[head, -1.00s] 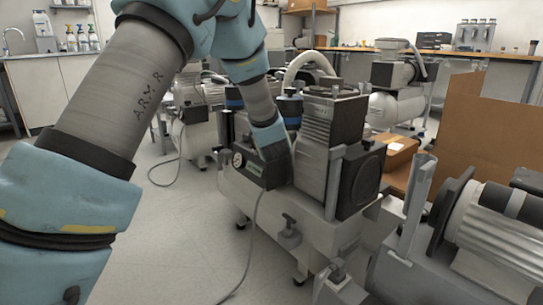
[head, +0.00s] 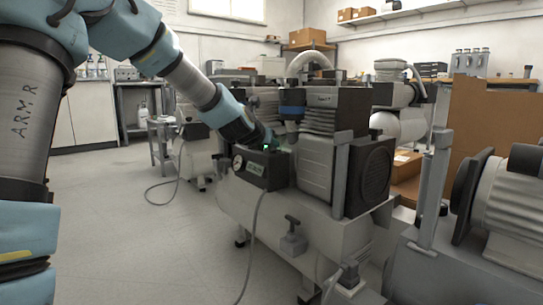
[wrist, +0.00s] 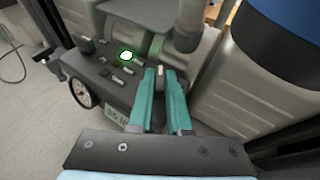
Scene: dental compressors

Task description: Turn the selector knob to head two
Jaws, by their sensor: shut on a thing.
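The dark control box (head: 262,170) sits on the front of the middle compressor, with a round pressure gauge (head: 237,162) on its left side. In the head view my gripper (head: 272,143) reaches down to the box from the upper left.
The compressor's motor block (head: 330,150) stands close right of the box. A blue-banded cylinder (wrist: 285,35) is near my fingers' right side. A grey cable (head: 252,240) hangs from the box to the floor. Another compressor (head: 510,205) is at the right; floor at left is clear.

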